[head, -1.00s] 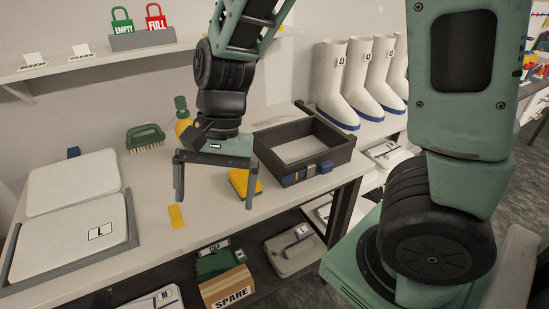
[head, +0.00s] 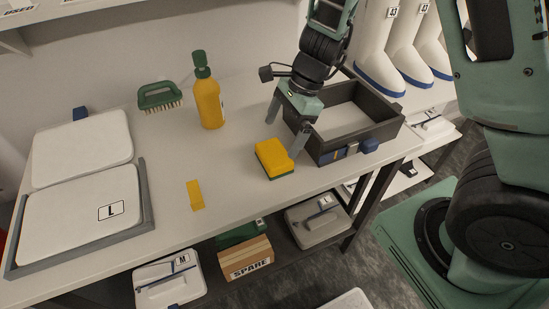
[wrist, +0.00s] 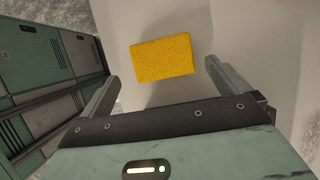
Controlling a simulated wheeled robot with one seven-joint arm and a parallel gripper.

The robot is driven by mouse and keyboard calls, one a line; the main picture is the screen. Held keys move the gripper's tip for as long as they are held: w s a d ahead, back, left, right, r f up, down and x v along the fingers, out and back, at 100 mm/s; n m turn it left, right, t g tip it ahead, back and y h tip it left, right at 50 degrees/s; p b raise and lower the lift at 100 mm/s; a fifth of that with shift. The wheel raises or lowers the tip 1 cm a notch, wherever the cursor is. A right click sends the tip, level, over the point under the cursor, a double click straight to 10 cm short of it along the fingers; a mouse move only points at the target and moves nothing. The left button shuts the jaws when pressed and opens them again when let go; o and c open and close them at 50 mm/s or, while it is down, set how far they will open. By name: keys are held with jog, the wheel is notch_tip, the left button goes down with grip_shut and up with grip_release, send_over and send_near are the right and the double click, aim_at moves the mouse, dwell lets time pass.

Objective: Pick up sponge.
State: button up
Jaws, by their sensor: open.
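The sponge (head: 273,157) is yellow with a dark green underside and lies on the bench top, left of the dark open tray. In the wrist view the sponge (wrist: 162,57) shows its yellow face beyond the fingertips, between the lines of the two fingers. My gripper (head: 284,132) is open and empty, with its fingers pointing down above and around the sponge's right and far side. In the wrist view my gripper (wrist: 161,75) has its fingers wide apart, and neither visibly touches the sponge.
A dark open tray (head: 385,130) stands close at the right. A yellow bottle (head: 209,103) and green brush (head: 160,97) stand farther back. A yellow strip (head: 195,195) lies on the bench (head: 235,210). White lidded boxes (head: 84,205) occupy the left. The bench between is clear.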

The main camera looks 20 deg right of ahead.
aim_at(274, 152)
jog(key=x, duration=0.2)
jog(key=shift+a+f, duration=0.1)
jog(key=shift+f, duration=0.15)
jog(key=shift+d+x, duration=0.1)
jog(key=shift+x, duration=1.2)
jog(key=shift+d+x, duration=0.15)
jog(key=shift+x, duration=1.1)
jog(key=shift+w+f, duration=0.1)
jog(key=c, duration=0.8)
jog(key=shift+o, duration=0.2)
notch_tip(274, 152, up, 10)
jog(key=shift+r+p, duration=0.1)
jog(key=shift+p, duration=0.6)
jog(key=shift+o, duration=0.7)
